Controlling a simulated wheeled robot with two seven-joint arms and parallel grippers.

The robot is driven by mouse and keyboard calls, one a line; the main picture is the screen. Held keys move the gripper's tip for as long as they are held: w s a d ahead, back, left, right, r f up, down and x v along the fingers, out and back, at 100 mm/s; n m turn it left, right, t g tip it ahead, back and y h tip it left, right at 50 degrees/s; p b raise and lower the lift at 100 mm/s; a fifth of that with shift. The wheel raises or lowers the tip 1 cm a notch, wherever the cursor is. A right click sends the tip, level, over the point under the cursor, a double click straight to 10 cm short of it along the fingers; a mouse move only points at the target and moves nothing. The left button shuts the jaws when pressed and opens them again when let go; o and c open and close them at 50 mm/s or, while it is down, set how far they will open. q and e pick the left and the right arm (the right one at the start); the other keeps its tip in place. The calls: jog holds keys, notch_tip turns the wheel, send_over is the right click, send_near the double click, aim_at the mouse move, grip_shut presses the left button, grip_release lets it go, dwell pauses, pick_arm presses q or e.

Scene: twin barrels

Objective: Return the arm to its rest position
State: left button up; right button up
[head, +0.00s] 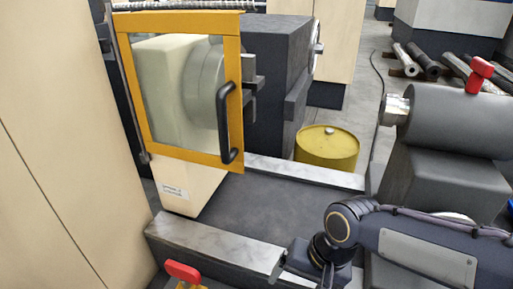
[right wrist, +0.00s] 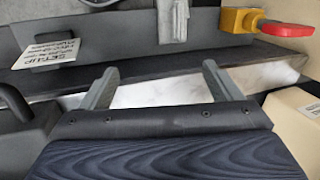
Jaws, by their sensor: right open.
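My right arm (head: 425,250) comes in from the right edge in the head view, over the near right part of the machine. Its gripper (head: 277,268) points left and down near the light metal rail (head: 205,246). In the right wrist view my right gripper (right wrist: 158,84) is open, with its two grey fingers apart and nothing between them. Behind the fingers are a dark ledge and a light marbled metal surface. I cannot tell whether the fingertips touch anything. My left gripper is not in view.
A yellow-framed clear door (head: 178,160) with a black handle (head: 228,122) stands before the chuck. A red lever (head: 182,271) is near the bottom edge; a red lever (right wrist: 286,30) also shows in the wrist view. A yellow barrel (head: 327,150) stands behind the bed.

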jog(key=s+d+r+t+p, duration=0.2)
jog(key=s+d+r, duration=0.1)
jog(key=d, duration=0.3)
jog(key=s+d+r+n+t+p, duration=0.1)
jog(key=s+d+r+t+p, duration=0.1)
jog(key=d, duration=0.4)
jog(key=s+r+t, duration=0.1)
jog(key=s, duration=0.1)
jog(key=shift+s+r, duration=0.35)
jog(key=shift+s, duration=0.05)
